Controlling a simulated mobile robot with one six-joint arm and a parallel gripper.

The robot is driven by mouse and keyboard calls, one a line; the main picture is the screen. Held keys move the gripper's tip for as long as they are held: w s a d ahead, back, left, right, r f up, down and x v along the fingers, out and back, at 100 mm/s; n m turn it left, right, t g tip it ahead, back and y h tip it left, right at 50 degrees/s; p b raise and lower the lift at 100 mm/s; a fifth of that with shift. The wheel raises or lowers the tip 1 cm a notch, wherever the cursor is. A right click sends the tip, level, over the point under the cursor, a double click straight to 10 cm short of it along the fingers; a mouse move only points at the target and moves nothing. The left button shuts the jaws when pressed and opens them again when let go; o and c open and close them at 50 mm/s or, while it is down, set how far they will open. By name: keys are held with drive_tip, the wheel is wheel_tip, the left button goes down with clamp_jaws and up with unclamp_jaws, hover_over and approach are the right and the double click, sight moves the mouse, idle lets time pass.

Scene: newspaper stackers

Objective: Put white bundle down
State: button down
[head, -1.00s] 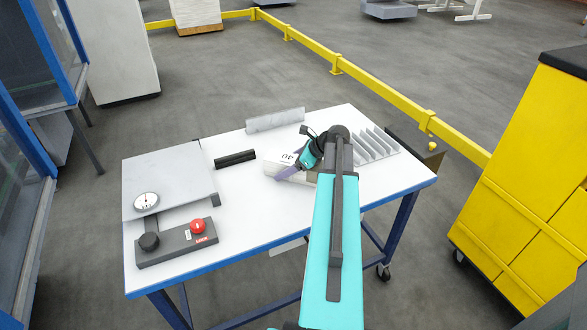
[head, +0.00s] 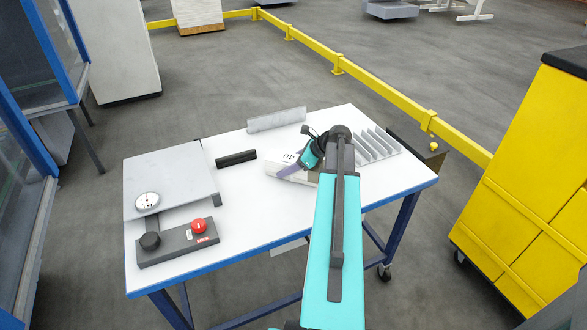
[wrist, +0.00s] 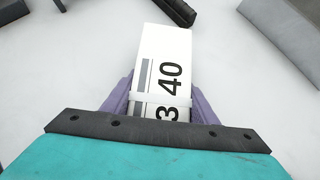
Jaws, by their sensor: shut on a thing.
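The white bundle (head: 283,170) is a white block with a band around it and large black digits on its face. In the wrist view the bundle (wrist: 160,45) points away from me, and its near end is between my gripper's purple fingers. My gripper (wrist: 160,100) is shut on it. In the head view my gripper (head: 293,168) holds the bundle low over the middle right of the white table (head: 250,205). I cannot tell whether its underside touches the tabletop. My arm hides part of it.
A grey slotted rack (head: 376,146) stands just right of the bundle. A grey bar (head: 276,120) lies behind it and a black bar (head: 236,158) lies to its left. A scale (head: 172,178) and a control box with a red button (head: 178,243) fill the table's left side.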

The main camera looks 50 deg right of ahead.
drive_tip(key=shift+r, duration=0.15)
drive_tip(key=shift+r+b, duration=0.3)
drive_tip(key=shift+r, duration=1)
drive_tip(key=s+a, duration=0.1)
drive_tip(key=s, duration=0.3)
drive_tip(key=s+a+r+b, duration=0.1)
drive_tip(key=s+a, duration=0.1)
drive_tip(key=s, duration=0.2)
drive_tip(key=s+a+r, duration=0.1)
drive_tip(key=s+a, duration=0.1)
drive_tip(key=s, duration=0.2)
drive_tip(key=shift+s+b, duration=0.1)
drive_tip(key=shift+b, duration=0.3)
drive_tip(key=shift+s+f+b, duration=0.1)
drive_tip(key=shift+f+b, duration=0.1)
drive_tip(key=shift+b, duration=0.9)
drive_tip(key=b, duration=0.3)
drive_tip(key=shift+s, duration=0.3)
drive_tip(key=b, duration=0.2)
drive_tip(key=s+b, duration=0.1)
drive_tip(key=b, duration=0.2)
drive_tip(key=shift+a+r, duration=0.1)
drive_tip(key=shift+a, duration=0.2)
drive_tip(key=shift+s+a+r+b, duration=0.2)
drive_tip(key=shift+s+b, duration=0.15)
drive_tip(key=shift+b, duration=0.95)
drive_tip(key=shift+r, duration=0.1)
